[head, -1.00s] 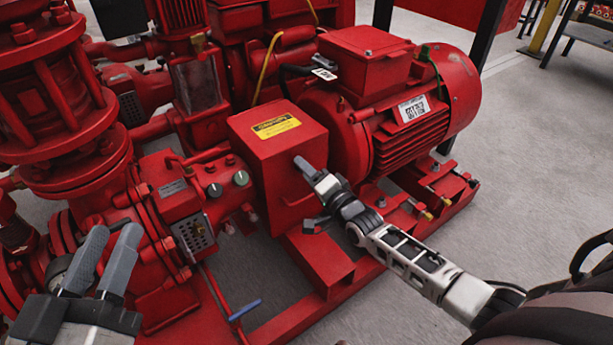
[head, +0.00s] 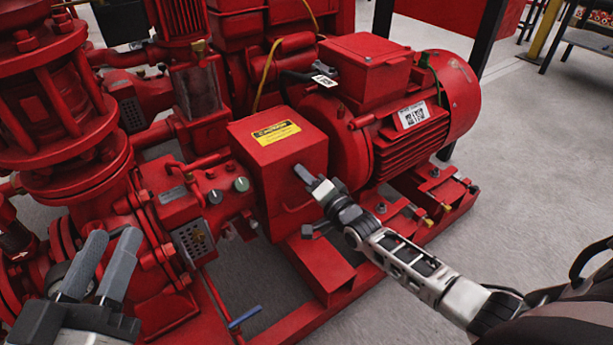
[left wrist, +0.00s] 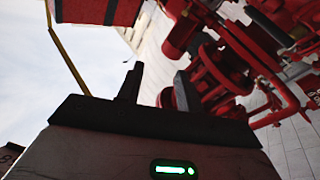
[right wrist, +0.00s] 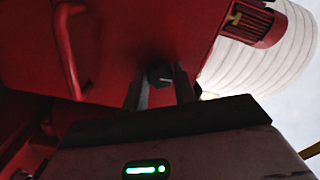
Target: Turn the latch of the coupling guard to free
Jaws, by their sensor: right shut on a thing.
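The coupling guard (head: 285,165) is a red box with a yellow warning label on top, between the pump and the red motor. In the right wrist view its red face (right wrist: 130,45) has a bar handle (right wrist: 66,50) at the left. The latch (right wrist: 160,74) is a small dark knob on that face, between the fingers of my right gripper (right wrist: 161,88). My right gripper (head: 305,180) is at the guard's front face and shut on the latch; its turned angle is hard to tell. My left gripper (head: 98,265) is open and empty at the lower left, apart from the guard; its fingers also show in the left wrist view (left wrist: 158,88).
The red motor (head: 430,115) stands right of the guard, the pump body and pipes (head: 65,110) left of it. Two small knobs (head: 228,190) are on a box left of the guard. A blue-handled lever (head: 245,317) is low in front. Grey floor (head: 540,200) is clear at right.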

